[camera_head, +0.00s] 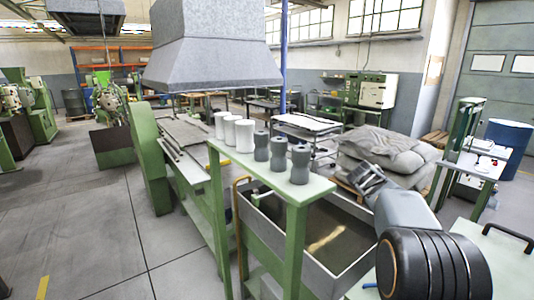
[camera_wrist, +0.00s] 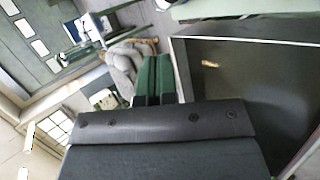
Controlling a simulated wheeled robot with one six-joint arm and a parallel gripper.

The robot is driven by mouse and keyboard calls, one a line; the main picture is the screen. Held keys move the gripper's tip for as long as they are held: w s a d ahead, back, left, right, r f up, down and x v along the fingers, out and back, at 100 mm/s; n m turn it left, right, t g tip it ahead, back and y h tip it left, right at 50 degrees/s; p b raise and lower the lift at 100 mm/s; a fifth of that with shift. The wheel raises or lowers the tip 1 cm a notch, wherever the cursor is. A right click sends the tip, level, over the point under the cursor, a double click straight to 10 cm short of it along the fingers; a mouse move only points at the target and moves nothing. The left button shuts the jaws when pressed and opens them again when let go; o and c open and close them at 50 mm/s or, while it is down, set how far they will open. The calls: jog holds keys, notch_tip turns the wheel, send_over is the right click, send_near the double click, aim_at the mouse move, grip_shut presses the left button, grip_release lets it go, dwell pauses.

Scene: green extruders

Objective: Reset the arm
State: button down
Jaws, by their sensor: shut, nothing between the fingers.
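My gripper (camera_head: 368,181) shows at the right of the head view, at the end of my grey and black arm. It hangs in the air between the metal tub (camera_head: 342,270) and the grey sacks (camera_head: 385,148). In the wrist view my gripper's two dark green fingers (camera_wrist: 154,62) lie side by side. They are shut with nothing between them. The tub also shows in the wrist view (camera_wrist: 250,42), to the right of the fingers.
A green-framed shelf (camera_head: 262,178) holds three white cylinders (camera_head: 232,130) and three grey waisted parts (camera_head: 279,154), left of my gripper. A grey hood (camera_head: 210,50) hangs above. A green table (camera_head: 476,163) and blue barrel (camera_head: 506,143) stand at right. Floor at left is open.

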jog(key=s+a+f+m+t+y, duration=0.15)
jog(key=s+a+f+y, duration=0.3)
jog(key=s+a, duration=0.75)
jog(key=s+a+f+m+y, duration=0.3)
jog(key=s+a+f+y, duration=0.15)
jog(key=s+a, duration=0.75)
notch_tip(320, 180, up, 17)
jog(key=a+t+p, duration=0.1)
jog(key=t+p, duration=0.1)
jog(key=p, duration=1)
jog(key=shift+s+a+r+n+p, duration=0.15)
jog(key=shift+a+n+p, duration=0.15)
jog(key=shift+n, duration=0.05)
